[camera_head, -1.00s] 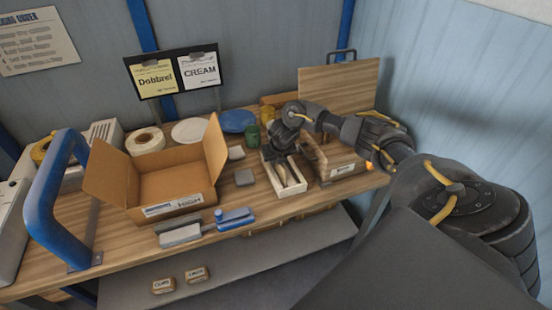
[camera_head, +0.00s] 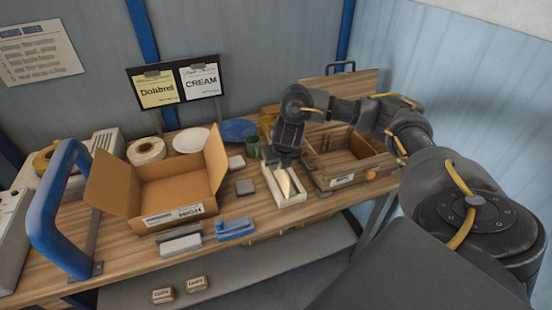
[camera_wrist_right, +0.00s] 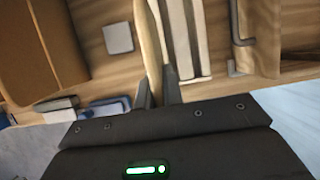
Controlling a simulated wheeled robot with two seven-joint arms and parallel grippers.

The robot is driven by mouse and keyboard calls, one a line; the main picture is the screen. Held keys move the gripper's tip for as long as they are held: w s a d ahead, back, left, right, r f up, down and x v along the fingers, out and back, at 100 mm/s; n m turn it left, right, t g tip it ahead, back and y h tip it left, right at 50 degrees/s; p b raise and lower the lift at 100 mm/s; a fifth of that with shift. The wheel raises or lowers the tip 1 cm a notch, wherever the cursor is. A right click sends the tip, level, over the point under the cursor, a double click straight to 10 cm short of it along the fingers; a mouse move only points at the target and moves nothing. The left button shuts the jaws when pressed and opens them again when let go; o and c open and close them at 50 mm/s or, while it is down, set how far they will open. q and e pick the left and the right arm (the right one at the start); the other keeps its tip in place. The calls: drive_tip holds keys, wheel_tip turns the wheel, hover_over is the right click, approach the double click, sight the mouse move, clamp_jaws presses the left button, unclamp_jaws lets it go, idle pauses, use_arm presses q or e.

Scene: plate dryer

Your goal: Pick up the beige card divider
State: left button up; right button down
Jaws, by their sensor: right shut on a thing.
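The beige card divider (camera_head: 284,182) hangs point-down below my right gripper (camera_head: 288,160), over the white slotted tray (camera_head: 294,200). In the right wrist view the divider (camera_wrist_right: 149,45) shows as a narrow pale strip between the fingers of my right gripper (camera_wrist_right: 158,92), which are shut on it. The white tray (camera_wrist_right: 186,40) lies just right of it in that view. I cannot tell whether the divider's lower tip still touches the tray. My left gripper is not in view.
An open cardboard box (camera_head: 165,190) stands left of the tray, and an open wooden box (camera_head: 345,160) stands close on its right. A grey block (camera_head: 245,187) and a blue-handled tool (camera_head: 236,229) lie nearby. A blue handle (camera_head: 48,200) rises at the left edge.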

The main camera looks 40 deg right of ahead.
drive_tip(key=s+a+r+p, duration=0.3)
drive_tip(key=s+r+p, duration=0.1)
drive_tip(key=s+r, duration=0.1)
drive_tip(key=shift+a, duration=0.3)
idle(0.4)
drive_tip(key=shift+f, duration=0.1)
